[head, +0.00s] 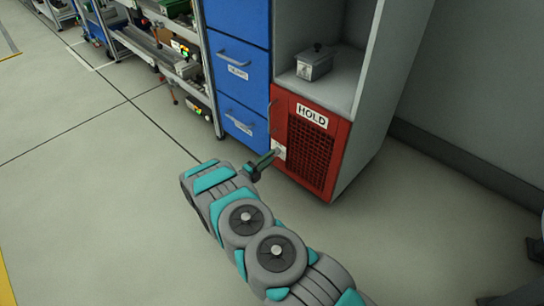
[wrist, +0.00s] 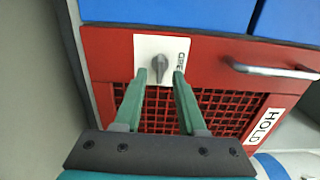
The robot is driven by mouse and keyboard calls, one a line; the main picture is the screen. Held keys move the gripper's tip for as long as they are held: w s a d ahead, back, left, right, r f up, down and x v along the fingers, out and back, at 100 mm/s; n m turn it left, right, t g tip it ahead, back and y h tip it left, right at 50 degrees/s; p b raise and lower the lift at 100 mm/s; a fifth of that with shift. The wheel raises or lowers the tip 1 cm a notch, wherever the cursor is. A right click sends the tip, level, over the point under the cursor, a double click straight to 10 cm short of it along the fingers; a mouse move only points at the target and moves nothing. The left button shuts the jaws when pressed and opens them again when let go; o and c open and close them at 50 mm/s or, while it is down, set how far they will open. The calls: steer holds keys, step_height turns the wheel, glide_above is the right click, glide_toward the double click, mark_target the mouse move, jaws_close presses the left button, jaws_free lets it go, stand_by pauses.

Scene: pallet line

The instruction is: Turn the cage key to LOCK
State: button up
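The cage key (wrist: 159,64) is a small grey knob on a white plate (wrist: 144,47), set in the red cage door (wrist: 107,60). Lettering on the plate right of the key looks like OPEN, partly covered by a finger; no LOCK mark is visible. In the head view the plate (head: 279,150) is at the door's left edge, and the key itself is mostly hidden by my gripper. My gripper (wrist: 160,77) is open, its two green fingers apart with tips near the plate, one on either side of the key, with gaps showing. In the head view my gripper (head: 266,163) reaches to the plate.
The red door has a mesh panel, a bar handle (wrist: 272,70) and a HOLD label (head: 312,116). Blue drawers (head: 239,72) stand to its left, and a grey lidded box (head: 314,65) sits on the shelf above. The floor to the left is clear.

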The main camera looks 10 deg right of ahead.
steer(key=v, duration=0.5)
steer(key=shift+s+a, duration=0.25)
steer(key=shift+a, duration=0.05)
steer(key=shift+w, duration=0.1)
